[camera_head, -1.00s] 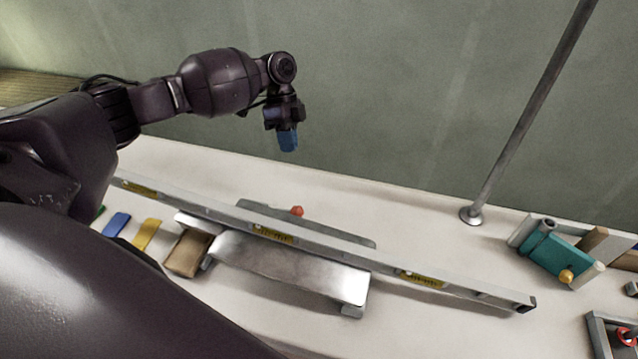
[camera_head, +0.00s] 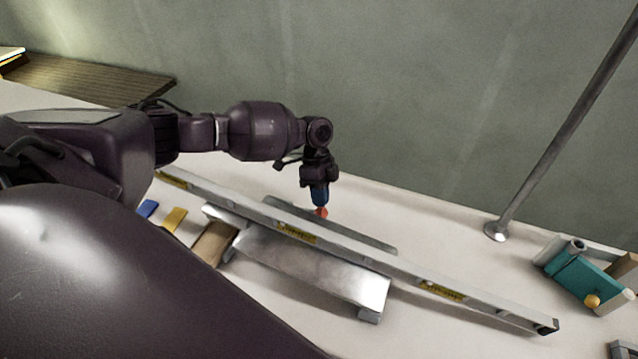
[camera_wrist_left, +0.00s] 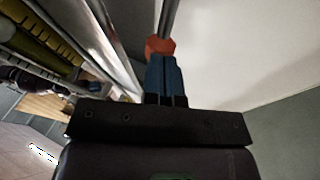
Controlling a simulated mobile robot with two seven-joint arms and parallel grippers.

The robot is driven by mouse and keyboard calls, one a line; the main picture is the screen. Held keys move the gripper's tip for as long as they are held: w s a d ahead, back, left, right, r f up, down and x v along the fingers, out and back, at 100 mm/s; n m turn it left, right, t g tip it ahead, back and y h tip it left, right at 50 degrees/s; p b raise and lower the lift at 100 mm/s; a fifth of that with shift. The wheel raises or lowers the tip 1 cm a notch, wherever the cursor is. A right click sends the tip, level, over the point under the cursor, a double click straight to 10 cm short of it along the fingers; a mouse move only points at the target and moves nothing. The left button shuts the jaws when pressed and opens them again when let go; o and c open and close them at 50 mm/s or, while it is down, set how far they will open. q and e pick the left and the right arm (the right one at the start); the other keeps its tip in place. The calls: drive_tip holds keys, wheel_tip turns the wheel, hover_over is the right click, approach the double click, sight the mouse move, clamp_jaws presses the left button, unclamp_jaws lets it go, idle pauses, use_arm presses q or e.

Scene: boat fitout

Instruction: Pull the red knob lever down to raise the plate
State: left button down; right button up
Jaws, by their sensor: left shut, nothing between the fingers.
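The red knob (camera_head: 322,212) shows just under the tips of my left gripper (camera_head: 320,197), behind the long spirit level. In the left wrist view the red knob (camera_wrist_left: 158,46) sits at the ends of the blue fingers (camera_wrist_left: 165,72), with a grey rod beyond it. The fingers are closed together with nothing between them; I cannot tell whether they touch the knob. The metal plate (camera_head: 310,272) lies in front of the level, low over the bench. My right gripper is not in view.
The spirit level (camera_head: 370,262) runs diagonally across the bench. A wooden block (camera_head: 213,243) and yellow (camera_head: 174,220) and blue (camera_head: 148,208) pieces lie left. A metal post (camera_head: 550,140) and a teal clamp-like block (camera_head: 578,277) stand right.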

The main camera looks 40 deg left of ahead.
use_arm(q)
drive_tip(key=shift+s+d+f, duration=0.1)
drive_tip(key=shift+f, duration=0.1)
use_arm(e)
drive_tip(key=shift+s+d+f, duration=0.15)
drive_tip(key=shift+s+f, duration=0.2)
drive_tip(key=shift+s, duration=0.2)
